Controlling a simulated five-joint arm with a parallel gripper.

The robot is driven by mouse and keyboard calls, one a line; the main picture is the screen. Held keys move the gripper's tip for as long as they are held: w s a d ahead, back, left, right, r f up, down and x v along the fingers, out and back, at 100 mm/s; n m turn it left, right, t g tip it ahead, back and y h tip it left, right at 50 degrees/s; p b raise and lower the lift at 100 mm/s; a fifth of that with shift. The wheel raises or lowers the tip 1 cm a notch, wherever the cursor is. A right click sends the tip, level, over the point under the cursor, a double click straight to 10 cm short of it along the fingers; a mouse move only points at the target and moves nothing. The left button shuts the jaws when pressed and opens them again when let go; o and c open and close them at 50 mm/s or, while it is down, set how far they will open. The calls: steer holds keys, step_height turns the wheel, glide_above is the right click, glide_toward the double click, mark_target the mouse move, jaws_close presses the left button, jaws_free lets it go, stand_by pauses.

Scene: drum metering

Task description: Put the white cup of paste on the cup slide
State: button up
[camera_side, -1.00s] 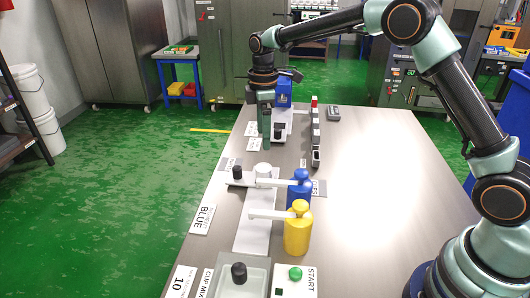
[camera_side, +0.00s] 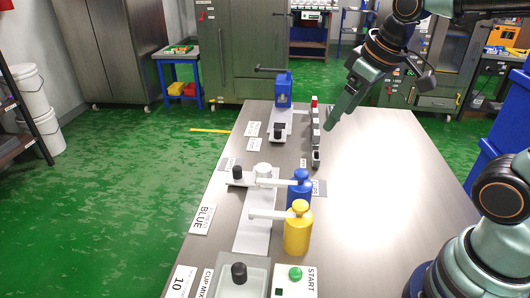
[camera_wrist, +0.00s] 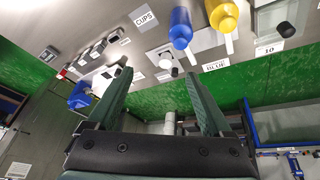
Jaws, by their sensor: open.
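A white round cup-like piece (camera_side: 263,170) stands on the pale slide strip (camera_side: 254,225) near a black knob (camera_side: 238,172); I cannot tell whether it holds paste. It also shows in the wrist view (camera_wrist: 165,62). A row of small grey-and-white cup-like blocks (camera_side: 316,140) runs along the table, one with a red top (camera_side: 314,101). My gripper (camera_side: 330,124) hangs above the table, right of this row and apart from everything. In the wrist view its two fingers (camera_wrist: 160,88) are spread, with nothing between them.
A yellow bottle (camera_side: 297,232) and a blue bottle (camera_side: 300,190) with spouts stand beside the strip. A blue press (camera_side: 283,92) stands at the far end, with a black knob (camera_side: 279,129) before it. A green button box (camera_side: 295,280) is in front. The table's right half is clear.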

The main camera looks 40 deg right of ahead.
steer(key=s, duration=0.1)
steer(key=s+f+m, duration=0.1)
steer(key=s+m+t, duration=0.1)
steer(key=shift+s+d+f, duration=0.25)
steer(key=shift+s+f, duration=0.1)
